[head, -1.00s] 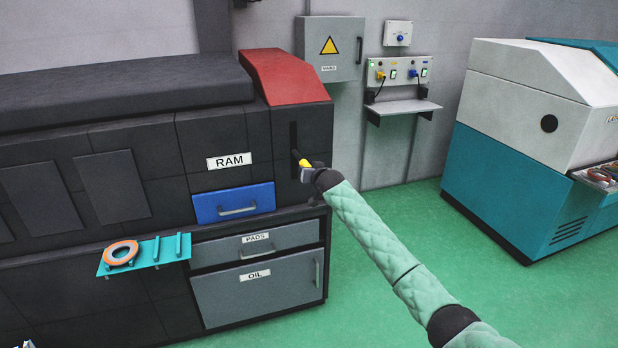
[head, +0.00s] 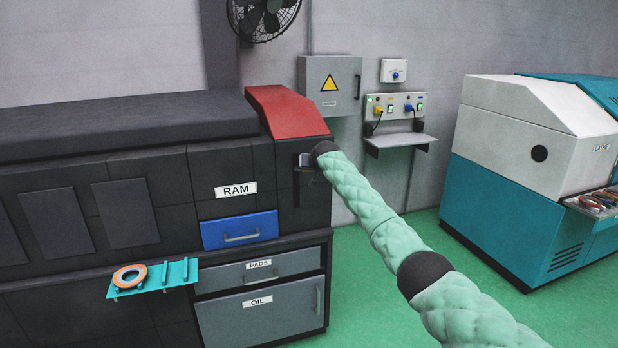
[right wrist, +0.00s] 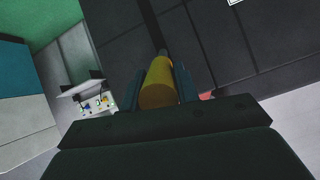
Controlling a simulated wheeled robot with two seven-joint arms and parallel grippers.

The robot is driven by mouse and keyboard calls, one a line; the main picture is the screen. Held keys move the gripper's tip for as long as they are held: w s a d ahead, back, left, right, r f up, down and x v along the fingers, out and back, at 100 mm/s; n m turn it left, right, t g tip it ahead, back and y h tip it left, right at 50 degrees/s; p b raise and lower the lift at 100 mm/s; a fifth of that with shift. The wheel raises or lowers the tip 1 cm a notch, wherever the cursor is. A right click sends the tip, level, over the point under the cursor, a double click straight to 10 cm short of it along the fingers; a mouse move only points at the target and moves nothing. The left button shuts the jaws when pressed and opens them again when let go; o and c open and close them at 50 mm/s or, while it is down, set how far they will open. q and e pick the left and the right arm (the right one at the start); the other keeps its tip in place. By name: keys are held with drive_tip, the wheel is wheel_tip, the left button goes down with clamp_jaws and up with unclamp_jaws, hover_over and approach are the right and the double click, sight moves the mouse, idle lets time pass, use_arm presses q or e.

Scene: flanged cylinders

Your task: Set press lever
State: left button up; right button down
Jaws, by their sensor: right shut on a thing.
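The press is the long dark machine (head: 110,200) with a red end cover (head: 285,110) and a RAM label. Its dark vertical lever slot (head: 296,190) is in the front panel below the red cover. My right gripper (head: 306,161) is at the upper part of this slot and mostly hides the lever in the head view. In the right wrist view the yellow lever handle (right wrist: 158,85) lies between the two fingers, and the gripper is shut on it. The lever's shaft runs toward the dark panel. My left gripper is out of view.
A blue drawer (head: 239,231) and grey PADS and OIL fronts are left of and below the slot. A teal shelf (head: 180,272) with an orange-rimmed ring (head: 130,277) sticks out at left. A teal and white lathe (head: 530,180) stands right. Green floor between is clear.

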drive_tip(key=shift+w+r, duration=0.15)
drive_tip(key=shift+r, duration=0.25)
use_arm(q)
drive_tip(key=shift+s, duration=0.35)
use_arm(e)
drive_tip(key=shift+r, duration=0.3)
drive_tip(key=shift+w+r, duration=0.1)
drive_tip(key=shift+r, duration=0.05)
drive_tip(key=c, duration=1.1)
unclamp_jaws()
drive_tip(key=shift+a, duration=0.1)
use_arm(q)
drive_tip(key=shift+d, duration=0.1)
use_arm(e)
drive_tip(key=shift+o, duration=0.2)
drive_tip(key=shift+f, duration=0.25)
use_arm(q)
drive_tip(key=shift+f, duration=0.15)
